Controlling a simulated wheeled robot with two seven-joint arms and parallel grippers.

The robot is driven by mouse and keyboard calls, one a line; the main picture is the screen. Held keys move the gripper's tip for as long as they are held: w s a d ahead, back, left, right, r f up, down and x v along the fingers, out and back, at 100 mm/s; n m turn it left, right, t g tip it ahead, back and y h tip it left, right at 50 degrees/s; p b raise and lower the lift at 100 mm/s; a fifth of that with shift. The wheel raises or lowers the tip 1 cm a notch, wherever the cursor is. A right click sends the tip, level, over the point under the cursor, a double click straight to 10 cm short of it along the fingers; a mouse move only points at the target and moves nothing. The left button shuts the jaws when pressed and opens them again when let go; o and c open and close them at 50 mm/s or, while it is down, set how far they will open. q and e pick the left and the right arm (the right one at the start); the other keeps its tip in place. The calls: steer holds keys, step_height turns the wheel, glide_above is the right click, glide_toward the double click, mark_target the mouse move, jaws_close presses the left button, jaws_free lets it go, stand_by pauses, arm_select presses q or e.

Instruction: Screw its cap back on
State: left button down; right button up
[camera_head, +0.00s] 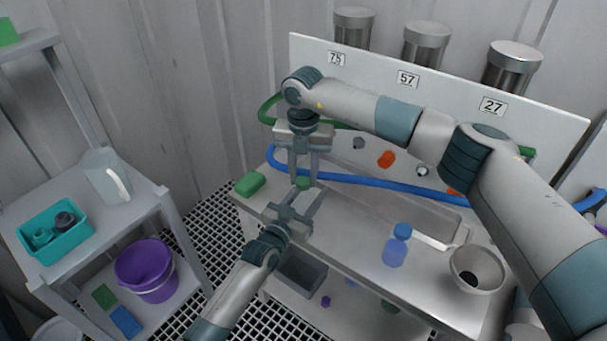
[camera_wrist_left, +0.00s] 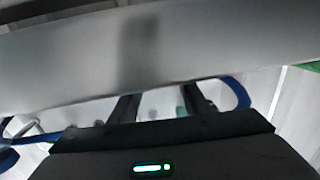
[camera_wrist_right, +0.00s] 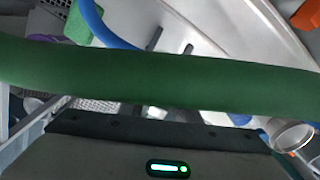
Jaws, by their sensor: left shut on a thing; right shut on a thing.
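In the right wrist view a green hose (camera_wrist_right: 160,75) crosses in front of the fingers.
A blue bottle (camera_head: 394,253) with a blue cap (camera_head: 403,231) stands on the bench, near a pale funnel-like cup (camera_head: 476,269). A green block (camera_head: 250,184) lies at the bench's left end. A blue hose (camera_head: 375,181) runs behind. A shelf at left holds a teal tray (camera_head: 35,226).

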steer(key=m, duration=1)
steer(key=shift+m, duration=0.3)
steer(key=m, duration=0.9)
steer(key=o, duration=1)
